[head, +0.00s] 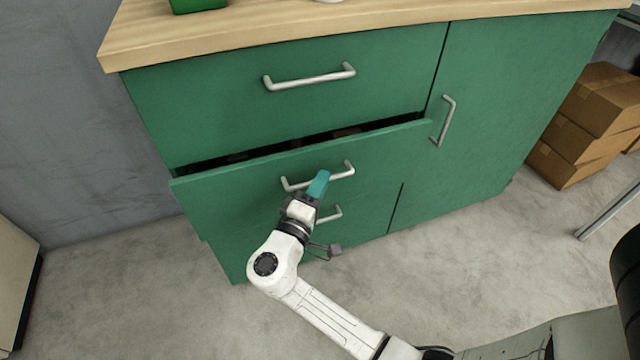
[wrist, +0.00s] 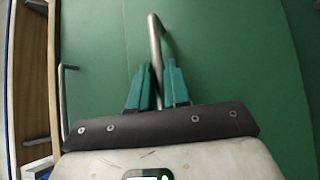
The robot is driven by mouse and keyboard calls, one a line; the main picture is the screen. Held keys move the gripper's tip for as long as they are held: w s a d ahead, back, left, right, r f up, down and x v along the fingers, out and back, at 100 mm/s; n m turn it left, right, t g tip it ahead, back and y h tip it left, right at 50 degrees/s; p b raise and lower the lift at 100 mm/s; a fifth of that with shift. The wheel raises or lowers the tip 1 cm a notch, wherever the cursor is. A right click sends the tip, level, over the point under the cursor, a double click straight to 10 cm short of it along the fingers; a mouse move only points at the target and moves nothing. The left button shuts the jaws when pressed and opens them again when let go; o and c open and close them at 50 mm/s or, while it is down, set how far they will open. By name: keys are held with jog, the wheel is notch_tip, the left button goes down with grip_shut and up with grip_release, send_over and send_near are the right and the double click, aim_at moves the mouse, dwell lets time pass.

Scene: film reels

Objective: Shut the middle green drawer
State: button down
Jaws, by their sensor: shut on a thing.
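The middle green drawer (head: 235,205) stands partly pulled out of the green cabinet, with a dark gap along its top edge. Its metal bar handle (head: 342,174) runs across its front. My gripper (head: 319,183) is at this handle, with teal fingers shut on the bar. In the wrist view, the handle (wrist: 155,40) passes between the two fingers of my gripper (wrist: 156,85). The drawer's contents are mostly hidden in the dark gap.
The upper drawer (head: 210,105) is shut, and a lower handle (head: 330,215) shows below my gripper. A tall door (head: 500,110) is at the right. Cardboard boxes (head: 590,120) stand right of the cabinet. The concrete floor (head: 130,285) is clear at the left front.

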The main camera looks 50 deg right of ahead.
aim_at(314, 170)
jog(key=w+d+b, duration=0.2)
jog(key=w, duration=0.1)
jog(key=shift+w+d+f, duration=0.1)
jog(key=shift+w+f, duration=0.05)
jog(key=shift+f, duration=0.05)
jog(key=shift+w+r, duration=0.15)
jog(key=shift+w, duration=0.05)
jog(key=c, duration=1.2)
grip_release()
jog(key=shift+d, duration=0.15)
jog(key=shift+o, duration=0.2)
jog(key=p+v, duration=0.1)
jog(key=v, duration=1)
jog(key=shift+p, duration=0.35)
